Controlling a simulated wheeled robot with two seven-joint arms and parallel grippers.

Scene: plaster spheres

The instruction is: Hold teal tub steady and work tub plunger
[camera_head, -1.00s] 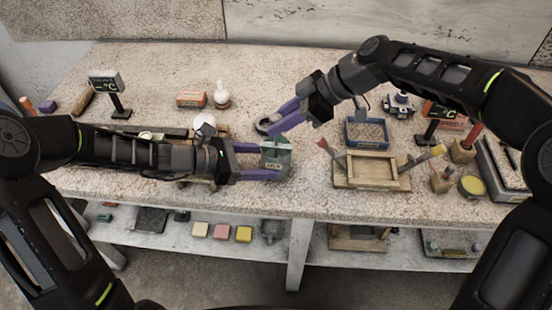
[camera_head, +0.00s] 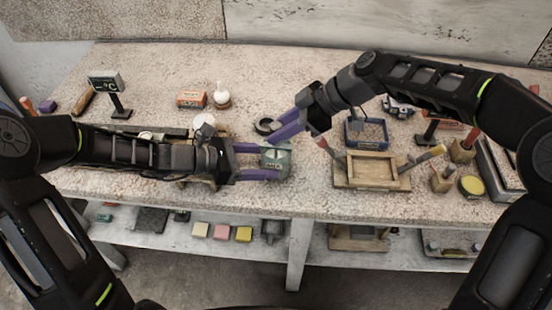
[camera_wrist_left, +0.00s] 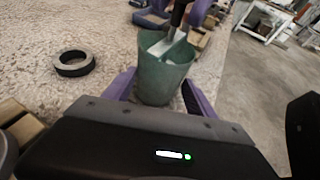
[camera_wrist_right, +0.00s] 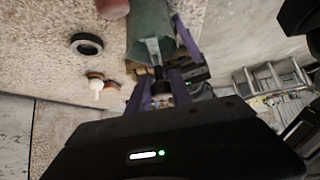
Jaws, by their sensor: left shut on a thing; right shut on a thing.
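The teal tub (camera_head: 276,166) is at the front middle of the bench. My left gripper (camera_head: 278,160) is shut around it from the left; in the left wrist view the tub (camera_wrist_left: 163,80) sits between its purple fingers. The tub plunger, with a black handle and grey flat lower part (camera_wrist_left: 167,45), stands at the tub's mouth, its lower end overlapping the opening. My right gripper (camera_head: 277,138) is above the tub and shut on the plunger's handle (camera_wrist_right: 158,73). In the head view the plunger is mostly hidden by the right fingers. How deep it sits is unclear.
A dark ring (camera_head: 266,126) lies just behind the tub. A wooden frame (camera_head: 371,169) and a blue tray (camera_head: 367,132) stand to the right. Open bench lies behind the left arm.

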